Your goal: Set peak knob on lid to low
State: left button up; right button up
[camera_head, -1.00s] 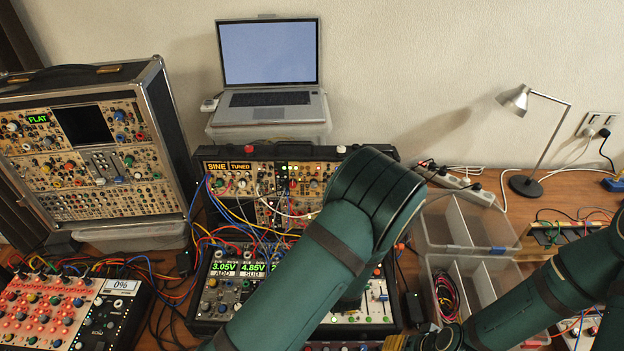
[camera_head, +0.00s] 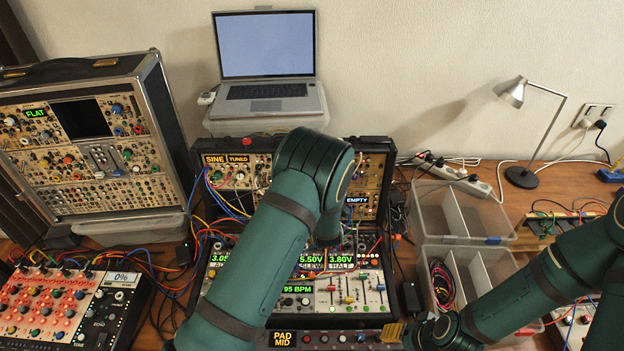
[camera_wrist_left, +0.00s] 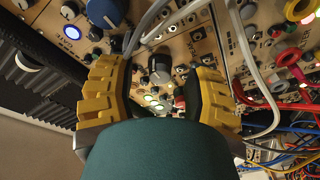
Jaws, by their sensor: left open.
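The lid (camera_head: 375,180) of the middle case stands upright behind its lower panel, with SINE, TUNED and EMPTY displays; my left arm covers its middle. In the left wrist view my left gripper (camera_wrist_left: 162,95) is open, its yellow fingers apart over a tan panel. A dark knob with a grey cap (camera_wrist_left: 160,66) shows between and beyond the fingers, with small lit buttons below it. My left gripper is hidden behind the arm in the head view.
White and grey cables (camera_wrist_left: 245,60) cross the panel beside the fingers; red and blue cables crowd the right. A blue knob (camera_wrist_left: 105,12) lies upper left. The lower panel (camera_head: 345,290) has sliders. A laptop (camera_head: 268,90) stands behind; clear bins (camera_head: 465,240) stand right.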

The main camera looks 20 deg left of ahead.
pick_arm(q)
grip_shut()
